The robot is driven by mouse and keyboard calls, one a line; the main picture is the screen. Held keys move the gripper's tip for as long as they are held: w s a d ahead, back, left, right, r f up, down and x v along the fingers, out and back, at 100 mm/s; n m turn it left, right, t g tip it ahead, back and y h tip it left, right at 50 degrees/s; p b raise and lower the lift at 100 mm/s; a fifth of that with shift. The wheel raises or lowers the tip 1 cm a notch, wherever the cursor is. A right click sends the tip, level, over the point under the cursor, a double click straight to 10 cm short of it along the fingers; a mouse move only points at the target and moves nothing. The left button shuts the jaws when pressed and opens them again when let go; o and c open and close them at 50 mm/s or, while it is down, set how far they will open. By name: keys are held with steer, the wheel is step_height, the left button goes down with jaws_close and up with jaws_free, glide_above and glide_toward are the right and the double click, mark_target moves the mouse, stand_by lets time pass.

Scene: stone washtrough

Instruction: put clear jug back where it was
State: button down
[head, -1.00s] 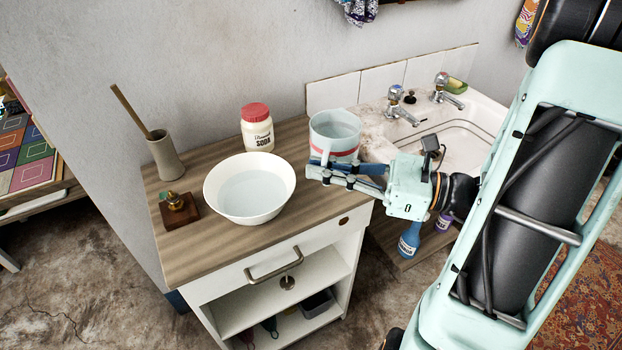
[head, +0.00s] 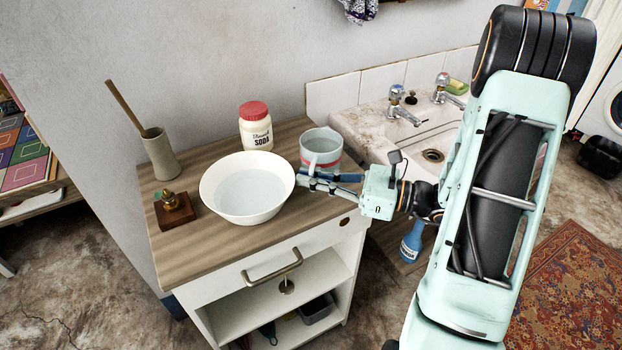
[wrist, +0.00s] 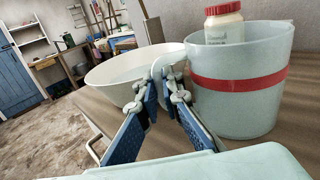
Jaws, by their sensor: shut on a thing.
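The clear jug (head: 322,143) has a red band and a pale handle. It is upright at the right back of the wooden cabinet top (head: 215,245), right of the white bowl (head: 215,195). In the wrist view the jug (wrist: 240,90) fills the right side. My gripper (head: 306,179) reaches in from the right, in front of the jug. In the wrist view my gripper (wrist: 168,85) is shut on the jug's handle, which the fingers partly hide. I cannot tell whether the jug's base touches the wood.
A soda jar (head: 256,130) with a red lid stands behind the bowl. A brush holder (head: 160,155) and a small wooden block with a brass piece (head: 174,212) are at the left. The stone sink (head: 372,128) adjoins at the right. The front strip of the top is clear.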

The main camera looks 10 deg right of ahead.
steer(key=shift+f, duration=0.1)
steer(key=c, duration=2.1)
jaws_free()
steer(key=shift+s+d+r, duration=0.1)
steer(key=shift+d+r, duration=0.05)
steer(key=shift+r, duration=0.05)
steer(key=v, duration=1.1)
steer(key=shift+s+d+p, duration=0.2)
steer(key=shift+d+p, duration=0.1)
steer(key=shift+p, duration=0.05)
